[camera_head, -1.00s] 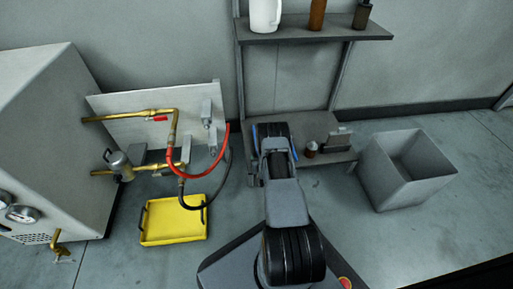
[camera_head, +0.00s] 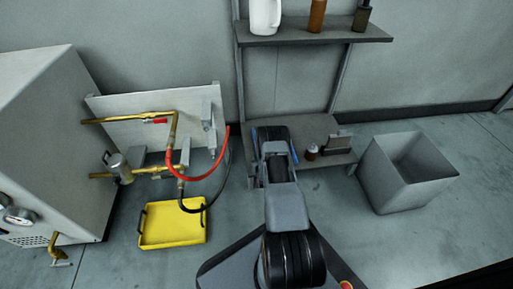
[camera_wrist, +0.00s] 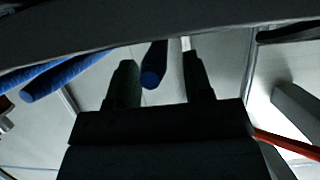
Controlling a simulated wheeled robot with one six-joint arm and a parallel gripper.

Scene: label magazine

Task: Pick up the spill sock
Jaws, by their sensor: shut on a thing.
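A blue spill sock (camera_wrist: 153,68) shows end-on between the two dark fingers of my gripper (camera_wrist: 158,82) in the wrist view. My gripper is shut on it. More blue socks (camera_wrist: 58,77) lie to the left in that view, apart from the fingers. In the head view, my arm hides the gripper and the held sock. Slivers of blue (camera_head: 254,138) show beside my arm at the lower shelf (camera_head: 343,157).
The upper shelf (camera_head: 335,33) holds a white jug (camera_head: 265,15) and bottles. A small bottle (camera_head: 312,152) stands on the lower shelf. A grey open bin (camera_head: 405,180) is at right. A yellow tray (camera_head: 173,238), hoses (camera_head: 205,176) and a grey cabinet (camera_head: 50,150) are at left.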

